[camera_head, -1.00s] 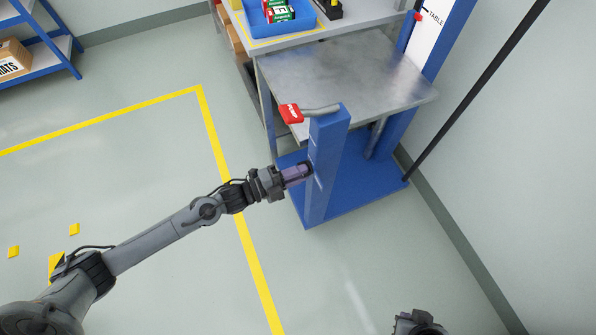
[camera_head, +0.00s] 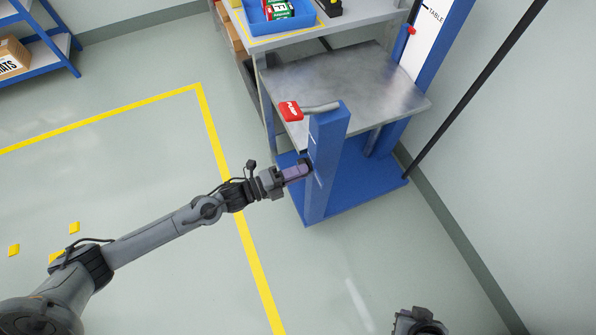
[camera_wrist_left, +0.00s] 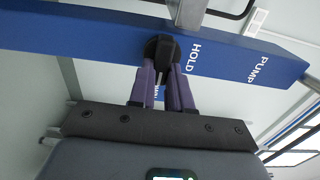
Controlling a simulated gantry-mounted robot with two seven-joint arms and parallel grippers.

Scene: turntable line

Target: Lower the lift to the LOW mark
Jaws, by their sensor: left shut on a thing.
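The lift has a grey metal platform (camera_head: 345,85), a blue base (camera_head: 355,190) and a blue front post (camera_head: 326,160). A red pointer (camera_head: 411,30) stands below the TABLE line on the white scale (camera_head: 424,30); the LOW mark cannot be made out. My left gripper (camera_head: 300,170) is shut on a black knob (camera_wrist_left: 161,47) on the post. The wrist view shows its purple fingers (camera_wrist_left: 166,80) around the knob, beside the words HOLD and PUMP; another word is partly hidden between the fingers. My right gripper is not visible; only a dark arm part shows at the bottom edge.
A red-ended pump handle (camera_head: 291,111) sticks out from the post top, above my left gripper. A workbench (camera_head: 345,22) with a blue bin (camera_head: 283,23) stands behind the platform. A black pole (camera_head: 480,88) runs along the right. The floor left of the lift is clear.

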